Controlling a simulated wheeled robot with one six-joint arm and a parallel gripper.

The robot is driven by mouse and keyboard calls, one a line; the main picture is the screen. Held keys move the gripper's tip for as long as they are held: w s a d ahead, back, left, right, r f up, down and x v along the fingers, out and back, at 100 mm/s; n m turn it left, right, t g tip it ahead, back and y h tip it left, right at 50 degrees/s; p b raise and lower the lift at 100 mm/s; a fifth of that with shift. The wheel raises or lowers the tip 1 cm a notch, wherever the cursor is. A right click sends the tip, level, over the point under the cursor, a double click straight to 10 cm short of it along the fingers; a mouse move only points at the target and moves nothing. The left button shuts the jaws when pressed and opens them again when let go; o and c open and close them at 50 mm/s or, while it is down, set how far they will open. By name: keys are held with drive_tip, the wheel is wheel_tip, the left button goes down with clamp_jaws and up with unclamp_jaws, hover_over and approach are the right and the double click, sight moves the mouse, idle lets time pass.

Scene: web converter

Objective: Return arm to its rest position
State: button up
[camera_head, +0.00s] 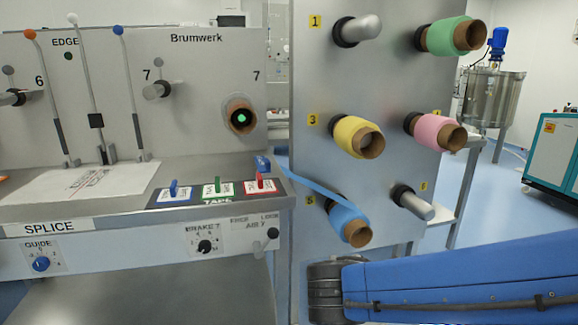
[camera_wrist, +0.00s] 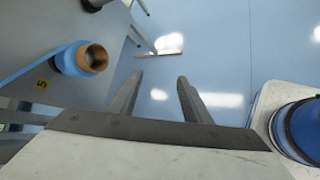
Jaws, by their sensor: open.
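My gripper (camera_wrist: 160,80) shows in the wrist view with its two fingers apart and nothing between them. Pale blue floor lies behind the fingertips. In the head view my blue arm crosses the lower right, and the gripper itself is not visible there. The blue roll (camera_head: 348,222) sits on the peg marked 5 of the metal panel (camera_head: 385,85), with a blue strip running from it up left to the splice bench. In the wrist view the blue roll (camera_wrist: 68,60) is left of the fingers and apart from them.
Green (camera_head: 447,37), yellow (camera_head: 354,136) and pink (camera_head: 436,132) rolls hang on the panel. An empty peg (camera_head: 415,203) sticks out near my arm. The splice bench (camera_head: 130,185) stands left. A teal cabinet (camera_head: 555,150) and a steel tank (camera_head: 495,97) stand right, with open floor between.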

drive_tip(key=s+d+m+g+y, duration=0.1)
drive_tip(key=s+d+m+y, duration=0.2)
drive_tip(key=s+m, duration=0.3)
drive_tip(key=s+d+m+g+y, duration=0.2)
drive_tip(key=s+d+m+y, duration=0.2)
drive_tip(key=m, duration=0.9)
drive_tip(key=shift+s+d+r, duration=0.25)
drive_tip(key=shift+s+d, duration=0.65)
drive_tip(key=shift+s, duration=0.1)
